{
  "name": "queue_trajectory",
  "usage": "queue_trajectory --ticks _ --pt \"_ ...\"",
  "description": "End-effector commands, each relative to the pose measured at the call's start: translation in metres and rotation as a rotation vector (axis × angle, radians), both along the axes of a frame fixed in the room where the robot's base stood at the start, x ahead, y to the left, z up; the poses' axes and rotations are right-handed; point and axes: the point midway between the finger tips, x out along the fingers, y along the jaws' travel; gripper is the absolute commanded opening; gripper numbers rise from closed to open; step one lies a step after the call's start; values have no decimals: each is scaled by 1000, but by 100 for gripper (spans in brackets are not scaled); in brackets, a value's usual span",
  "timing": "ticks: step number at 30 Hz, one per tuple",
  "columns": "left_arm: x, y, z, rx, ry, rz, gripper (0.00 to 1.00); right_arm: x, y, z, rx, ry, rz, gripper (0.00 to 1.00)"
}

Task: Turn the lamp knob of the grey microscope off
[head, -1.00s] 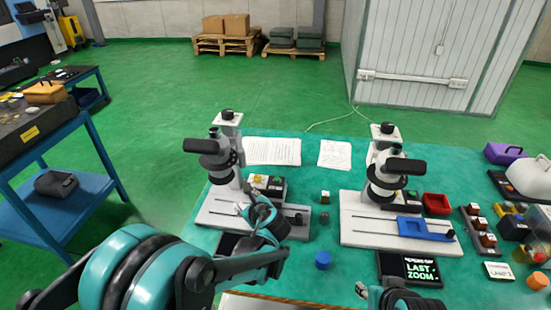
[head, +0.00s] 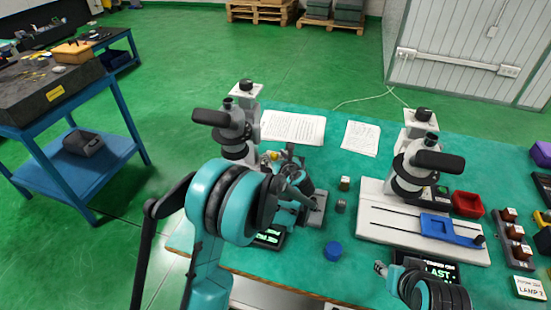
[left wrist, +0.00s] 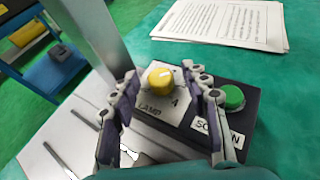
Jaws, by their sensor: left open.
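The grey microscope (head: 238,140) stands at the left of the green table. Its control box (left wrist: 228,123) shows in the left wrist view, with a round yellow lamp knob (left wrist: 161,80) bearing a white mark, beside the word LAMP. A green button (left wrist: 231,97) sits to the right by a SCREEN label. My left gripper (head: 287,160) is open at the box, its fingertips on either side of the lamp knob; I cannot tell whether they touch it. My arm hides much of the base in the head view. My right gripper (head: 381,268) is low at the table's front; its fingers are unclear.
A second microscope (head: 408,165) with a blue piece (head: 440,226) on its base stands to the right. A blue cap (head: 333,250) and small blocks lie between them. Paper sheets (head: 293,127) lie behind. A red tray (head: 468,203) is at the right.

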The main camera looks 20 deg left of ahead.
Motion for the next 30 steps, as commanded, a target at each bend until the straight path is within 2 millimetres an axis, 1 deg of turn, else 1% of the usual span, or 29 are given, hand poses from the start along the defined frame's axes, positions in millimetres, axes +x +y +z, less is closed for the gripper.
queue_trajectory --ticks 7,8,9,11,12,13,23,30 --pt "1 1 0 0 0 0 46 0 0 0 0 0 0 40" --pt "1 1 0 0 0 0 41 0 0 0 0 0 0 40" --pt "1 1 0 0 0 0 30 0 0 0 0 0 0 40" --pt "1 1 0 0 0 0 15 0 0 0 0 0 0 40" --pt "1 1 0 0 0 0 4 0 0 0 0 0 0 40" --pt "1 1 0 0 0 0 0 0 0 0 0 0 0 40" --pt "1 0 0 0 1 24 0 0 0 0 0 0 0 40" --pt "3 -3 0 -1 1 139 0 0 0 1 0 0 0 40"
